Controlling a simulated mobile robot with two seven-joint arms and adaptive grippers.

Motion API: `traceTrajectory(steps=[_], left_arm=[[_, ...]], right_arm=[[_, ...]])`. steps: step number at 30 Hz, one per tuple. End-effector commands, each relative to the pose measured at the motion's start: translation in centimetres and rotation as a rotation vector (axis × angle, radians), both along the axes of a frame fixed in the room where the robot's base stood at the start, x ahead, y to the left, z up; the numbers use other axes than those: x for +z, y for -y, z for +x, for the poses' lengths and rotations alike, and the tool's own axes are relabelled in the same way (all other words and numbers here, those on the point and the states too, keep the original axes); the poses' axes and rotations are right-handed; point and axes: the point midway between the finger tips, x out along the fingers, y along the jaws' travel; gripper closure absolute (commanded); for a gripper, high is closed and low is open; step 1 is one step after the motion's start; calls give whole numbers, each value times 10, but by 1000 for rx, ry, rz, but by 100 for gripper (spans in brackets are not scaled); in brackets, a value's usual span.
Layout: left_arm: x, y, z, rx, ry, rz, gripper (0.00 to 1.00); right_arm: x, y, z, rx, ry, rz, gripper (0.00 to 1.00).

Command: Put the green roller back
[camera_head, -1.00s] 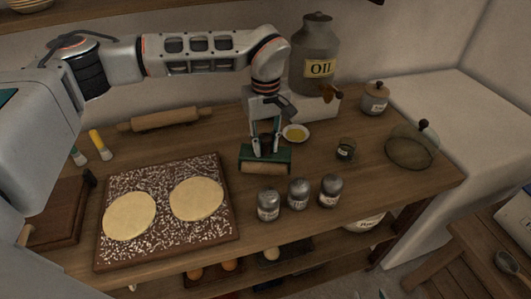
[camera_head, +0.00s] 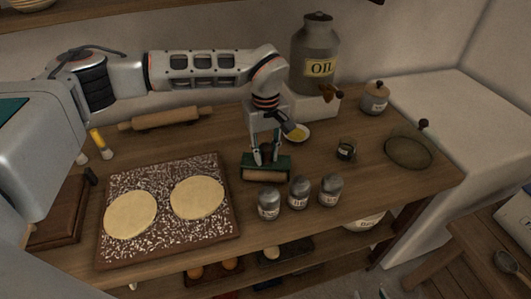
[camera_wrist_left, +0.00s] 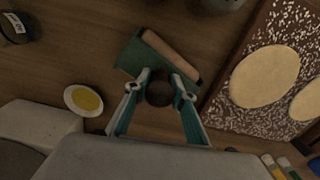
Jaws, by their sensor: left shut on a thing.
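The green roller (camera_head: 267,175), a wooden cylinder in a green frame, is on or just above the wooden counter, right of the floured board and behind the shakers. It also shows in the left wrist view (camera_wrist_left: 170,55). My left gripper (camera_head: 265,160) comes down over it from above. In the left wrist view its two fingers (camera_wrist_left: 160,88) are closed around a dark round knob on the roller. Whether the roller's underside touches the counter I cannot tell. My right gripper is not in view.
A floured board (camera_head: 168,245) with two dough rounds lies left. Metal shakers (camera_head: 299,193) stand close in front of the roller. A small oil dish (camera_head: 297,133), oil can (camera_head: 315,50) and small glass (camera_head: 346,148) are behind and right. A wooden rolling pin (camera_head: 165,118) lies at the back.

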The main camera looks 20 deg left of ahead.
Motion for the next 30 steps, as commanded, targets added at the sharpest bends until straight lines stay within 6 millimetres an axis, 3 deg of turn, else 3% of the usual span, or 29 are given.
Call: traceTrajectory(steps=[2,3,4,5,23,30], left_arm=[[-11,0,-5,-6,-14,6,100],[-13,0,-6,-6,-16,8,68],[-13,0,-6,-7,-16,8,61],[-13,0,-6,-7,-16,8,59],[-11,-1,-5,-5,-15,7,59],[15,-1,-3,-5,-7,6,59]], right_arm=[[-1,0,0,0,0,0,60],[-1,0,0,0,0,0,60],[-1,0,0,0,1,0,60],[-1,0,0,0,1,0,60],[0,0,0,0,2,1,60],[2,0,1,0,3,1,60]])
